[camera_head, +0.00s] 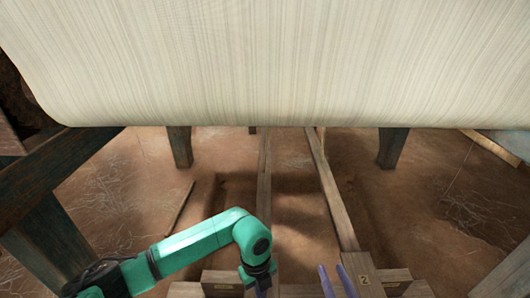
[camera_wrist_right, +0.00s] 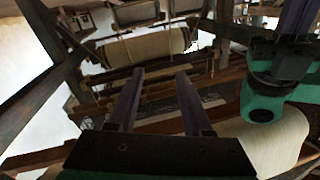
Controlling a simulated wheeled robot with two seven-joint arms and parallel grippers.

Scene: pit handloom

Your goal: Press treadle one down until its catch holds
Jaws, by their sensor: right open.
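Two long wooden treadle bars run from under the loom to the bottom of the head view. The left bar (camera_head: 264,175) passes behind my left arm; its near end is hidden. The right bar (camera_head: 330,190) leads down toward a block with a plate marked 2 (camera_head: 364,280). The left block (camera_head: 222,276) has a plate I cannot read. No catch can be made out. My right gripper (camera_head: 337,284) is open and empty beside the marked plate; its parted fingers show in the wrist view (camera_wrist_right: 158,88). My left gripper (camera_head: 262,290) is cut off at the bottom edge, near the left bar.
A broad cream warp sheet (camera_head: 270,65) hangs across the top of the head view. Dark wooden loom posts stand at left (camera_head: 50,235) and behind (camera_head: 392,147). The earthen floor (camera_head: 440,200) on the right is mostly clear, with loose threads.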

